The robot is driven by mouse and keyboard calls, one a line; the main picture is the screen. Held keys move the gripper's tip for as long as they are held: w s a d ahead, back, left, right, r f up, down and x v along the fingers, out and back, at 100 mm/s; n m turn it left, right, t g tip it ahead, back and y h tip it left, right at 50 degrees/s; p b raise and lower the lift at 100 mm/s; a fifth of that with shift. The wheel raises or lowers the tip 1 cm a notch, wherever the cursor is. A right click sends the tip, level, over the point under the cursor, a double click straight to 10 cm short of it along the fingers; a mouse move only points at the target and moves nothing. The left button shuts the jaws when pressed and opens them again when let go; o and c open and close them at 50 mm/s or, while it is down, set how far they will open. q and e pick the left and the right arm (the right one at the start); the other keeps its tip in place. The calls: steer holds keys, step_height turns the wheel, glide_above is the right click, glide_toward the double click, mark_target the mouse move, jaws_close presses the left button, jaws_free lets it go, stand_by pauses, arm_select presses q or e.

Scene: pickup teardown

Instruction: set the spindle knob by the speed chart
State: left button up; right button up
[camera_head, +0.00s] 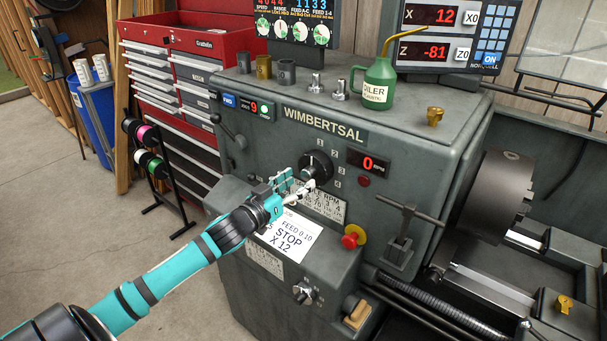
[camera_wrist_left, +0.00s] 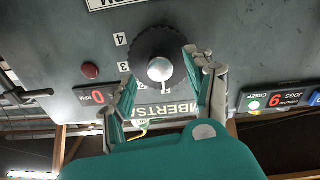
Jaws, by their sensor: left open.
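The spindle knob (camera_head: 318,163) is a round black dial with a pale centre, set on the front of the grey lathe headstock with numbers around it. It also shows in the wrist view (camera_wrist_left: 160,68), upside down. The speed chart (camera_head: 320,203) is a pale RPM plate just below the knob, partly hidden by my gripper. Its edge shows at the top of the wrist view (camera_wrist_left: 112,3). My left gripper (camera_head: 298,184) is open at the lower left of the knob. In the wrist view its fingers (camera_wrist_left: 165,82) flank the knob's near side. Contact cannot be told.
A red readout (camera_head: 368,163) shows 0. A red stop button (camera_head: 354,236), a lever (camera_head: 402,232) and a lower knob (camera_head: 304,293) stick out nearby. A white card (camera_head: 289,236) reads FEED 0.10 STOP X 12. A green oiler (camera_head: 375,85) stands on top.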

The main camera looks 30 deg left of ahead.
mark_target(312, 171)
arm_select(q)
steer(key=shift+w+d, duration=0.15)
steer(key=shift+w, duration=1.3)
jaws_close()
